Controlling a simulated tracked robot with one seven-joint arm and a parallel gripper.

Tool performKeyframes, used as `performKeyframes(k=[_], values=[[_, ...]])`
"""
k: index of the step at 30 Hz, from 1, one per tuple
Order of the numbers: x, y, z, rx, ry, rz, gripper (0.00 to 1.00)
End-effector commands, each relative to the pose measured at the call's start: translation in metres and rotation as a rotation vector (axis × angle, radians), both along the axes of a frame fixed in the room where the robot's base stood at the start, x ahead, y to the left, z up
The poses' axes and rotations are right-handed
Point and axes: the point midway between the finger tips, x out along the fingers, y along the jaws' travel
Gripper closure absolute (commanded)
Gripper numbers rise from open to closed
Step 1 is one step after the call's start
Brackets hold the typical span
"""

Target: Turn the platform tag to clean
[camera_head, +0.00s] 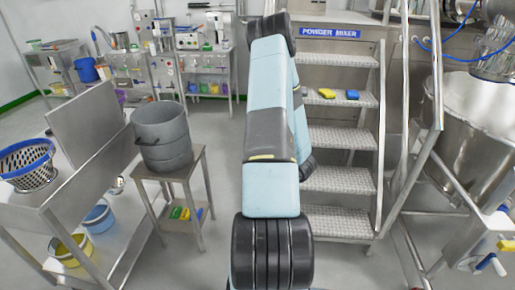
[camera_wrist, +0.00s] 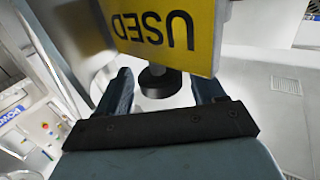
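The platform tag (camera_wrist: 205,25) is a yellow plate at the top of the wrist view. Its black word USED appears upside down. A round black knob (camera_wrist: 160,82) sits just below the plate's lower edge in the picture. My gripper (camera_wrist: 165,88) is open, with one blue-grey finger on each side of the knob and a visible gap at both sides. I cannot tell how deep the knob lies between the fingers. In the head view my arm covers the middle, and neither the tag nor my gripper shows there.
Metal steps (camera_head: 338,180) under a blue POWDER MIXER sign (camera_head: 330,32) stand right of my arm. A yellow block (camera_head: 327,93) and a blue block (camera_head: 353,95) lie on a step. A steel vessel (camera_head: 470,125) stands right. A grey bucket (camera_head: 162,137) sits on a stand at left.

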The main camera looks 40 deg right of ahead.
Motion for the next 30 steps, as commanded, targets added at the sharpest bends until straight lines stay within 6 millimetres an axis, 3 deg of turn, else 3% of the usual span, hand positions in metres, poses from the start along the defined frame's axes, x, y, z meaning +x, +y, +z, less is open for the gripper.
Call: performKeyframes(k=[11, 30], values=[[-0.012, -0.002, -0.002, 0.002, 0.006, -0.004, 0.32], [-0.122, -0.017, -0.003, 0.001, 0.004, -0.003, 0.32]])
